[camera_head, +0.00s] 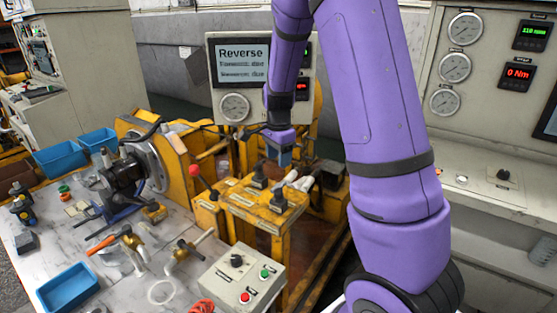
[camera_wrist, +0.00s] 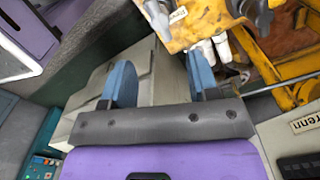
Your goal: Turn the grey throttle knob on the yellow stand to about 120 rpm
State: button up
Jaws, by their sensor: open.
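The yellow stand (camera_head: 240,203) is in the middle of the head view. Dark grey knobs or levers on small bases stand on its top, among them one at the back (camera_head: 260,177) and one at the front right (camera_head: 278,202). I cannot tell which is the throttle knob. My gripper (camera_head: 284,158) is above the stand's back edge, just above and right of the back knob. In the wrist view its blue fingers (camera_wrist: 160,78) are apart with nothing between them. The stand's yellow top (camera_wrist: 190,22) and grey knobs (camera_wrist: 243,8) lie beyond the fingers, towards the top right.
A red ball-topped lever (camera_head: 195,170) stands left of the knobs. A screen reading "Reverse" (camera_head: 243,62) is behind my gripper. A green readout (camera_head: 532,35) at the right seems to show about 110, hard to read. A control box (camera_head: 240,280) is in front.

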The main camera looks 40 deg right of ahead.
aim_at(279, 185)
notch_tip(279, 185, down, 11)
jog(key=n, duration=0.5)
jog(key=shift+d+r+n, duration=0.1)
jog(key=shift+r+n, duration=0.05)
jog(key=shift+n, duration=0.15)
dwell(0.5)
jog(key=shift+c, duration=0.5)
jog(key=c, duration=0.8)
